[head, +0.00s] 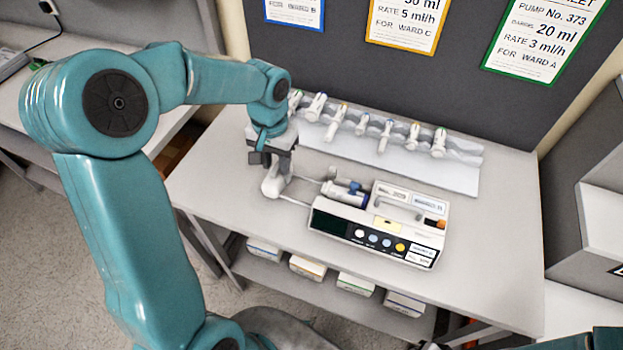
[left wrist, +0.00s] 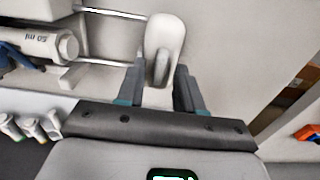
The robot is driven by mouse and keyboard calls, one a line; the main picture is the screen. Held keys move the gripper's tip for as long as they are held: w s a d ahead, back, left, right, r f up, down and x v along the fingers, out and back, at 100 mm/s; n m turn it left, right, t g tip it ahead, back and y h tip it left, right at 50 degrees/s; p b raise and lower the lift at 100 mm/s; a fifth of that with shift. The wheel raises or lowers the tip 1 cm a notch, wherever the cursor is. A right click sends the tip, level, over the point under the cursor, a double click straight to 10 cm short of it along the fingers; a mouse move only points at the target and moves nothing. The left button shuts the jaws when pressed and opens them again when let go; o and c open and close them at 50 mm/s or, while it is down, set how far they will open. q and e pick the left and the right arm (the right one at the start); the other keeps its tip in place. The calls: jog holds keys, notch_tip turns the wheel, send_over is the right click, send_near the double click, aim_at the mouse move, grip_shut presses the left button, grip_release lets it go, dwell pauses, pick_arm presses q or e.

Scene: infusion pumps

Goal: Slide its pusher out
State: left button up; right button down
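The infusion pump (head: 330,222) lies on the table, a white box with a dark screen, coloured buttons and a label reading 373-like small text too blurred to trust. Its white pusher (head: 273,184) stands out to the left on two thin rods, apart from the pump body. The pusher also shows in the left wrist view (left wrist: 163,40). My left gripper (head: 270,160) is over the pusher from above. In the left wrist view its two dark fingers (left wrist: 158,88) lie close along both sides of the pusher and appear shut on it. My right gripper is out of view.
A syringe (head: 347,194) lies on the pump beside the rods. Several more syringes (head: 386,133) lie in a pale rack (head: 462,172) behind. Order cards (head: 405,22) hang on the dark panel. Boxes (head: 308,268) sit on the shelf below. The table's left end is clear.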

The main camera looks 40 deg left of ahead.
aim_at(276, 168)
pick_arm(q)
notch_tip(276, 168, up, 7)
jog(key=p, duration=0.4)
jog(key=shift+f+p, duration=0.15)
jog(key=shift+p, duration=0.15)
jog(key=shift+f, duration=0.1)
jog(key=shift+s, duration=0.1)
